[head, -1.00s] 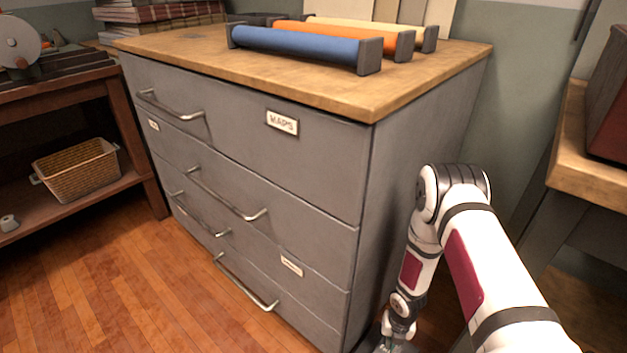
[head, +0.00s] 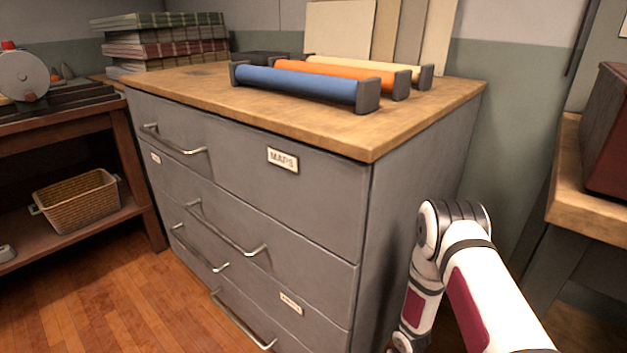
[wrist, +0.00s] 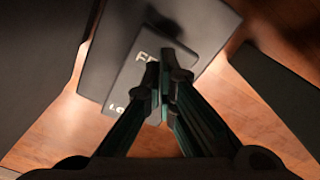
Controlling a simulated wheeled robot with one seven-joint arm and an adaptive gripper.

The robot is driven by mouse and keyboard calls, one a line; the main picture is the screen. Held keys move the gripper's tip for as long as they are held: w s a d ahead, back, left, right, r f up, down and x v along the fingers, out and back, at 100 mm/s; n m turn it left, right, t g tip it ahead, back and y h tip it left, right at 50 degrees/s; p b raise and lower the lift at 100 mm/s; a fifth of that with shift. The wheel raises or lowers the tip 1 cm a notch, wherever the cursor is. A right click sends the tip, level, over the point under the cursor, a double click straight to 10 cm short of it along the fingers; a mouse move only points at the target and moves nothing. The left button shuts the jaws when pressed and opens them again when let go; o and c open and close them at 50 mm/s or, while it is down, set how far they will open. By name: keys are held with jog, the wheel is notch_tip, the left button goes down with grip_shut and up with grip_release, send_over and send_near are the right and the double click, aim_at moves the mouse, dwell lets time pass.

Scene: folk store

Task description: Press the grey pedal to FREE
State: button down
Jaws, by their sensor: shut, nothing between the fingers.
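In the wrist view the grey pedal (wrist: 190,22) lies below my gripper, a rocker plate on a dark base (wrist: 110,62). Pale letters beginning with F show beside the fingertips, partly hidden by them. Other pale letters beginning with LO show lower left. My gripper (wrist: 164,72) is shut and empty, its fingertips over the plate near the F lettering. I cannot tell whether they touch the pedal. In the head view neither the pedal nor my gripper shows; only my arm reaches down at the cabinet's right side.
A grey drawer cabinet (head: 300,215) labelled MAPS stands left of my arm, with blue (head: 295,85), orange and cream rolls on top. A wooden bench (head: 565,185) stands at the right. A wicker basket (head: 78,202) sits on a low shelf. Wooden floor is clear at lower left.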

jog(key=shift+f, duration=0.1)
jog(key=shift+f+b, duration=1.2)
jog(key=shift+f, duration=0.3)
notch_tip(320, 180, up, 9)
jog(key=p, duration=0.6)
dwell(0.4)
